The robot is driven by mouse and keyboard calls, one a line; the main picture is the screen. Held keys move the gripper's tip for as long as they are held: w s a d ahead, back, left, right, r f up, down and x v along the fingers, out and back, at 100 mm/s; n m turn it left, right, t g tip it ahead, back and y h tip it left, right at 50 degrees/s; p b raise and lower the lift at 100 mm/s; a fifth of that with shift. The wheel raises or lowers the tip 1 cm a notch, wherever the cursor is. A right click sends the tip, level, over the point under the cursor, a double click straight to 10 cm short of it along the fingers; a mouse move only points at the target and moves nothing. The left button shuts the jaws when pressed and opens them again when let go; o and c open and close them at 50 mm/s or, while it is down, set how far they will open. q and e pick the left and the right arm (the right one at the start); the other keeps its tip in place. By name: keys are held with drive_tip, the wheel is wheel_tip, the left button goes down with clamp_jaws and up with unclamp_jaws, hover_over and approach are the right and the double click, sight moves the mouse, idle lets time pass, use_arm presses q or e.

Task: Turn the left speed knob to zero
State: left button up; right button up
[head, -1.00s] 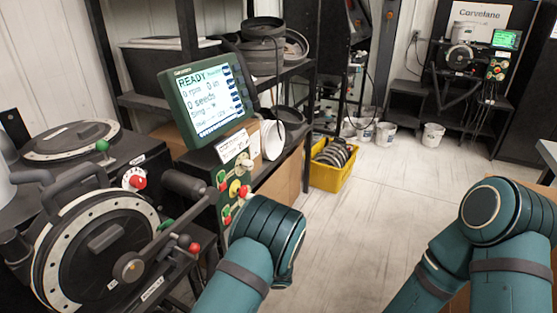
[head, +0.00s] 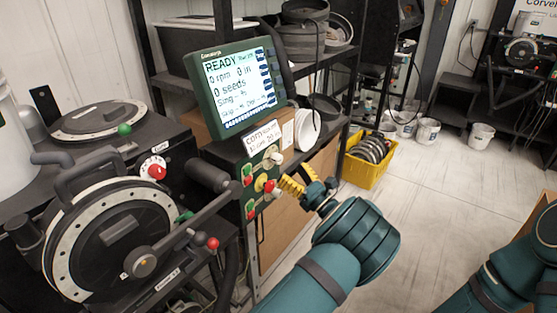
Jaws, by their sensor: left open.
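A red knob on a white dial (head: 154,169) sits on the black seed meter housing at left. A green control panel (head: 262,199) below the screen carries a silver knob (head: 275,158), a red-and-yellow control (head: 265,184), and green and red buttons. I cannot tell which knob is the left speed knob. My left gripper (head: 291,187), with yellow fingertips, is open just right of the panel, near its controls. I cannot tell whether it touches anything, and it hides part of the panel's right edge. My right arm shows at the lower right; its gripper is out of view.
The tilted screen (head: 237,87) reads READY, 0 rpm and 0 seeds. A round seed meter disc (head: 115,235) with a lever and a red ball handle (head: 213,243) stands at lower left. A yellow bin (head: 368,168) sits on the floor, and open floor lies to the right.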

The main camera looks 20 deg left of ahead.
sight(280, 161)
use_arm(q)
drive_tip(key=shift+x, duration=3.1)
clamp_jaws()
